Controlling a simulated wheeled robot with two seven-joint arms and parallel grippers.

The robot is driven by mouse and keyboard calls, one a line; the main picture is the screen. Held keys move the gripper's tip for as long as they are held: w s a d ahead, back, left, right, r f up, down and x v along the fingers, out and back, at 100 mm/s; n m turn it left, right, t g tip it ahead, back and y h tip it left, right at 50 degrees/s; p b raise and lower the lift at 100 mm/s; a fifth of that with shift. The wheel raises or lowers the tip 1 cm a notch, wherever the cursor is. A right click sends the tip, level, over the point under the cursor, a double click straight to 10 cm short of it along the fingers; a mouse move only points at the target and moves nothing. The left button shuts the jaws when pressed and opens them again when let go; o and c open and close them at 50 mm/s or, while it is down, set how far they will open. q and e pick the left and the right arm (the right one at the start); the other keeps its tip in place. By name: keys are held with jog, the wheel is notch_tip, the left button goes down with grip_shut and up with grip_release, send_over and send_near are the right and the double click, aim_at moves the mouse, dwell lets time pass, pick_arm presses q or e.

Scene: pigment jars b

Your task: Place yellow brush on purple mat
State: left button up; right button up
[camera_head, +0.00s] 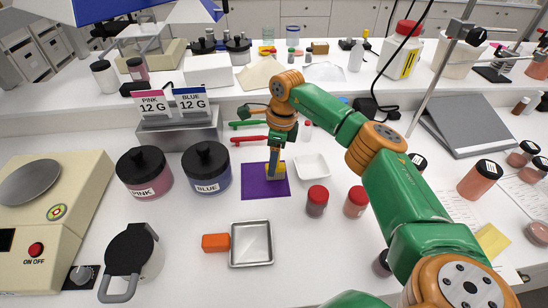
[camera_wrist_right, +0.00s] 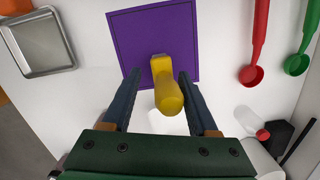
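The purple mat (camera_head: 252,187) lies flat on the white bench in the head view, and it fills the top middle of the right wrist view (camera_wrist_right: 128,32). The yellow brush (camera_head: 272,171) is on the mat. In the right wrist view the brush (camera_wrist_right: 168,92) points its rounded handle toward the camera and its other end rests over the mat's lower edge. My right gripper (camera_wrist_right: 158,76) is open, with one finger on each side of the brush and a visible gap on the left. In the head view it reaches down over the mat. My left gripper is out of view.
A metal tray (camera_head: 233,245) and orange block (camera_head: 215,243) lie in front of the mat. The blue jar (camera_head: 207,171) is left; red (camera_head: 250,139) and green scoops (camera_head: 247,125) lie behind.

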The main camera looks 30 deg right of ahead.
aim_at(279, 165)
jog(key=shift+w+r, duration=0.1)
jog(key=shift+r, duration=0.1)
notch_tip(279, 165, up, 12)
jog(key=s+d, duration=0.1)
dwell(0.3)
jog(key=shift+d+f, duration=0.1)
